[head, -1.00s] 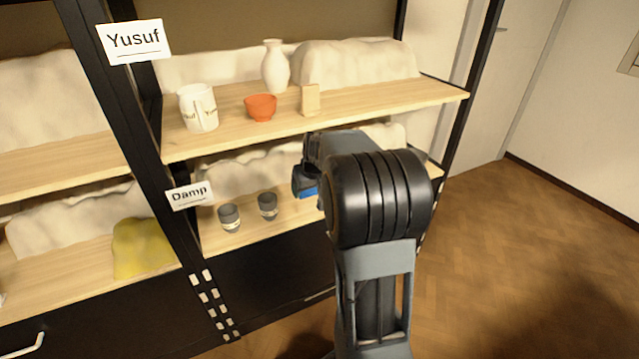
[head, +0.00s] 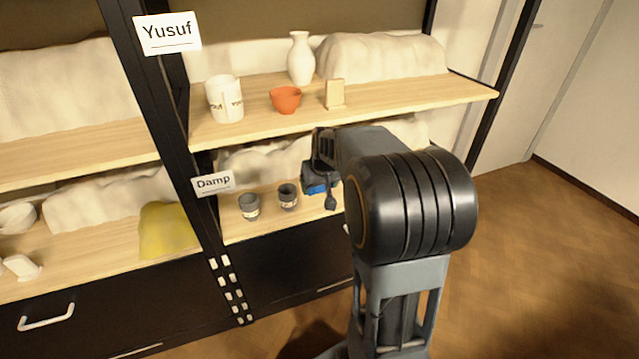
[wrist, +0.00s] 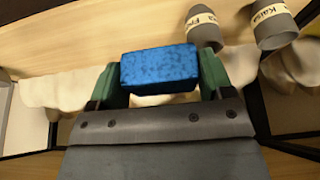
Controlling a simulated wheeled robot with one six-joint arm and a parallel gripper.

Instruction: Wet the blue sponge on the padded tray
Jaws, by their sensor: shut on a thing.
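The blue sponge (wrist: 160,69) is a speckled block held between the two green fingers of my gripper (wrist: 160,75) in the wrist view. My gripper is shut on it. In the head view only a strip of the sponge (head: 318,189) shows under my gripper (head: 322,186), at the lower shelf, right of two dark cups. My arm hides part of that shelf. I cannot make out a padded tray in either view.
A white mug (head: 225,100), orange bowl (head: 286,99) and white vase (head: 301,58) stand above. A yellow cloth-like lump (head: 165,230) lies left.

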